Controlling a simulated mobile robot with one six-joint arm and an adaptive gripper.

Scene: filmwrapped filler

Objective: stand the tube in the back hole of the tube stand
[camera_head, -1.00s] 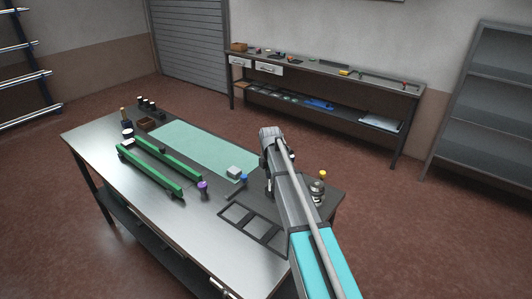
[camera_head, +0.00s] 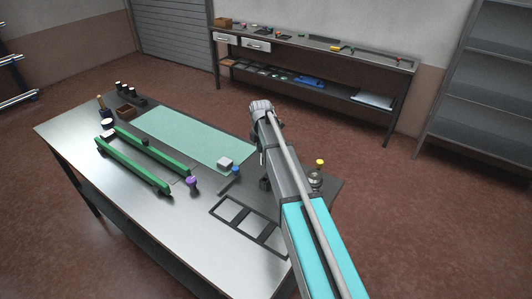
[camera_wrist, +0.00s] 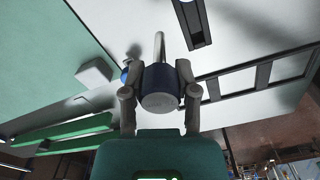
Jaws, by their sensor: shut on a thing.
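In the wrist view my gripper (camera_wrist: 159,76) is shut on a dark navy cylinder with a grey end face (camera_wrist: 160,102), which I take to be the tube. In the head view my arm hides the fingers and the held tube. A row of several dark, pale-topped cylinders (camera_head: 130,91) stands at the table's far left end. I cannot tell whether this is the tube stand, and no hole is clear.
The table holds a mint mat (camera_head: 190,135), green rails (camera_head: 135,165), a white block (camera_head: 225,162), a blue-topped piece (camera_head: 236,170), a purple-topped piece (camera_head: 192,183) and a dark three-window frame (camera_head: 247,222). A yellow-topped metal object (camera_head: 316,178) stands right of my arm. The mat is mostly clear.

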